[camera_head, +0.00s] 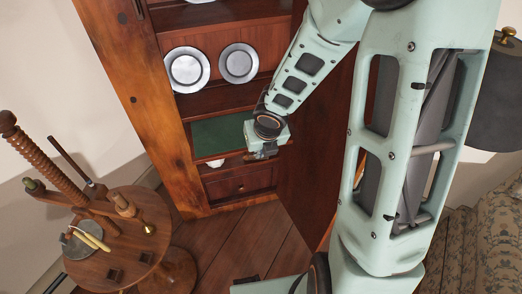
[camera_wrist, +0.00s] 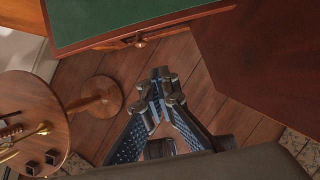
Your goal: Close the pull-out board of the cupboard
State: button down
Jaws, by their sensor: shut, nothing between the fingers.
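The pull-out board (camera_head: 218,137) has a green top and a wooden rim. It sits in the middle of the cupboard (camera_head: 180,171) and is out, its green top showing; how far out is hard to tell. In the wrist view the board (camera_wrist: 115,18) crosses the top left, with a small knob (camera_wrist: 140,43) at its front edge. My gripper (camera_head: 262,154) is in front of the board's right part in the head view. In the wrist view my gripper (camera_wrist: 161,78) is shut and empty, its tips apart from the board and below its edge in the picture.
An open cupboard door (camera_head: 310,185) stands right of my gripper. Silver plates (camera_head: 187,70) stand on a shelf above; a drawer (camera_head: 240,185) lies below. A round wooden table (camera_head: 135,240) with tools stands at left. Floor between is clear.

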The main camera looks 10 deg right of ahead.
jog(key=w+f+b, duration=0.4)
jog(key=w+f, duration=0.3)
jog(key=shift+a+f, duration=0.2)
jog(key=shift+a, duration=0.2)
